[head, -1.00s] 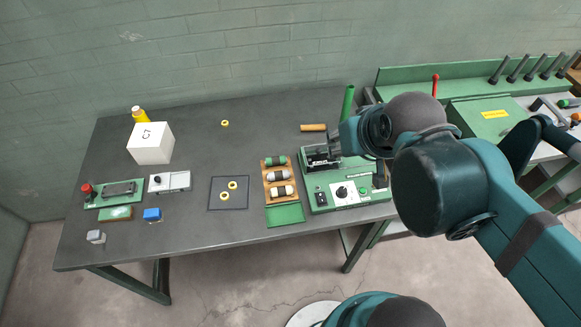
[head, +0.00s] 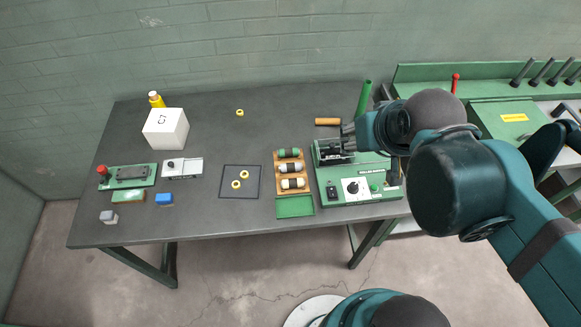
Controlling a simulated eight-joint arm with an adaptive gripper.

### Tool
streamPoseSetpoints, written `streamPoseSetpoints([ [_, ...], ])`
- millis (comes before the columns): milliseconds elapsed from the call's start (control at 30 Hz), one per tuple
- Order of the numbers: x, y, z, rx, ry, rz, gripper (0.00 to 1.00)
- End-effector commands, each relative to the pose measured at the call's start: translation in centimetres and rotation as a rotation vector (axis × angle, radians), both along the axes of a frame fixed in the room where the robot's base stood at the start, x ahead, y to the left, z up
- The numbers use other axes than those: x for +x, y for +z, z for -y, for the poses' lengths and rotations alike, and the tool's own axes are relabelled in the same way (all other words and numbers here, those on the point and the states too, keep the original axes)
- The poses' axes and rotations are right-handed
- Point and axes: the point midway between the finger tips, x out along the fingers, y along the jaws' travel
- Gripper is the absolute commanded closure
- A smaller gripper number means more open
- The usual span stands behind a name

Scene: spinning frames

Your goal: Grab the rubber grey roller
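A wooden rack (head: 278,176) on the grey table holds three rollers lying crosswise. The top roller (head: 288,153) is green and black. The middle roller (head: 291,168) looks light grey with dark parts, and the lower roller (head: 292,183) looks pale with black parts. The picture is too small to tell which one is grey rubber. My gripper (head: 350,138) is over the back of the green machine (head: 328,172), to the right of the rack and apart from it. Its fingers are small and blend with the machine's dark parts, so I cannot see whether it is open.
A green tray (head: 295,207) lies in front of the rack. A dark mat (head: 228,191) with yellow rings is to its left. An orange-brown cylinder (head: 327,122) lies behind the machine. A white box (head: 166,128) stands back left. The table's middle is mostly clear.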

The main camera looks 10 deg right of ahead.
Motion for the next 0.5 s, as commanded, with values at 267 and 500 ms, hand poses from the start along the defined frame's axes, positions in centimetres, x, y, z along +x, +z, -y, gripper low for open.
streamPoseSetpoints([
  [267,0.02,-0.01,-0.02,0.001,-0.001,0.000,0.62],
  [500,0.60,-0.19,-0.33,0.025,-0.030,-0.017,0.62],
])
